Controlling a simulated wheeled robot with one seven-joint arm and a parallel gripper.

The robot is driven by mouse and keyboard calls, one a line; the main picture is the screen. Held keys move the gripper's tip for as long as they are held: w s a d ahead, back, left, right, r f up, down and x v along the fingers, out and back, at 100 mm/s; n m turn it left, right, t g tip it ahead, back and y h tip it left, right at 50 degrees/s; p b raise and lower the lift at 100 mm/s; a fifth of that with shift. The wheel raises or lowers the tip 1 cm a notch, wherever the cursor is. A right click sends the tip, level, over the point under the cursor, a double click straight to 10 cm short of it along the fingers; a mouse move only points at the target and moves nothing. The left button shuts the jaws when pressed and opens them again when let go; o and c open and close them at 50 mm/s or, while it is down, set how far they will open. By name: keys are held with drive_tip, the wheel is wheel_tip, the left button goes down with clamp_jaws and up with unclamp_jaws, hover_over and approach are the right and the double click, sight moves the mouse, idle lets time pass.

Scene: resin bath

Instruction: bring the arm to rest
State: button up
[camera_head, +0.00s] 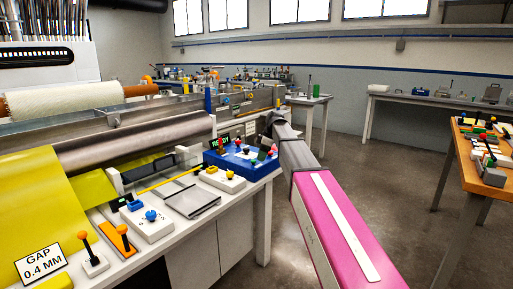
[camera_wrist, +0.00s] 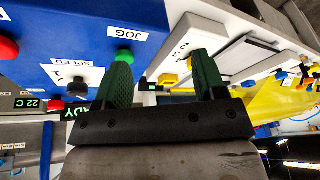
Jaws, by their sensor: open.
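My gripper (camera_wrist: 163,78) shows in the wrist view with two green fingers, spread apart with nothing between them. The fingers are near a blue control panel (camera_wrist: 60,22) and a white box (camera_wrist: 178,42) with a yellow knob; I cannot tell whether they touch either. In the head view my arm (camera_head: 335,225), magenta with a white stripe, reaches from the lower right over to the blue panel (camera_head: 212,160). Its far end is small there, and the fingers cannot be made out.
The white bench (camera_head: 262,185) carries several switch boxes, a grey plate (camera_head: 192,201) and a yellow sheet (camera_head: 40,185) passing under a metal roller (camera_head: 135,143). An orange-topped table (camera_head: 487,178) stands at the right. The floor (camera_head: 400,190) between is clear.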

drive_tip(key=s+d+f+m+h, duration=0.1)
drive_tip(key=s+d+f+m, duration=0.4)
drive_tip(key=s+f, duration=0.4)
drive_tip(key=s+d+f+m+h, duration=0.1)
drive_tip(key=s+d+f+m, duration=0.5)
drive_tip(key=s+f, duration=0.4)
drive_tip(key=s+d+f+m+h, duration=0.2)
drive_tip(key=s+d+f+m, duration=0.3)
drive_tip(key=s+f, duration=0.5)
drive_tip(key=s+m, duration=0.1)
drive_tip(key=s, duration=0.1)
drive_tip(key=shift+s+d+f, duration=0.2)
drive_tip(key=shift+s+f, duration=0.05)
drive_tip(key=shift+s, duration=0.1)
